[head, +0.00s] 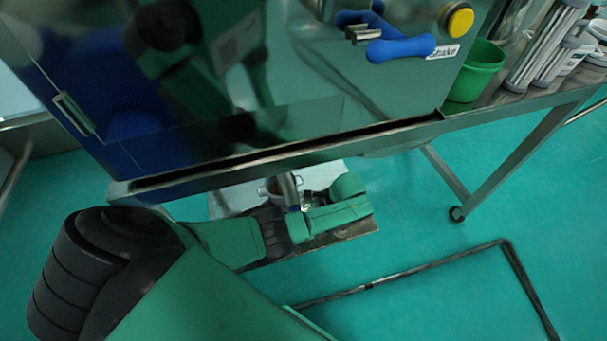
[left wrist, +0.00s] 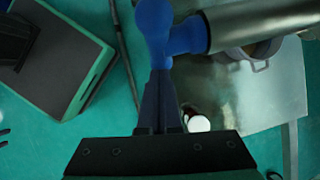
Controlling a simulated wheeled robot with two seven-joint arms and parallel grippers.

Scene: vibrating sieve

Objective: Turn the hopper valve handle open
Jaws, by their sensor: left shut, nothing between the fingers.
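In the left wrist view a blue valve handle (left wrist: 153,28) is joined by a short blue stem to a steel pipe (left wrist: 262,22) coming from the upper right. My left gripper (left wrist: 160,76) is shut and empty, its tips at the lower end of the handle. I cannot tell whether they touch it. In the head view my left arm reaches under the bench, where the steel pipe (head: 288,188) shows; my fingers are not clear there.
A steel pot (left wrist: 262,52) stands below the pipe on a pale metal surface (left wrist: 270,95). The machine above carries another blue handle (head: 400,49) labelled "Shake" and a yellow button (head: 458,20). A green cup (head: 475,72) stands on the bench. The green floor (head: 400,220) is mostly clear.

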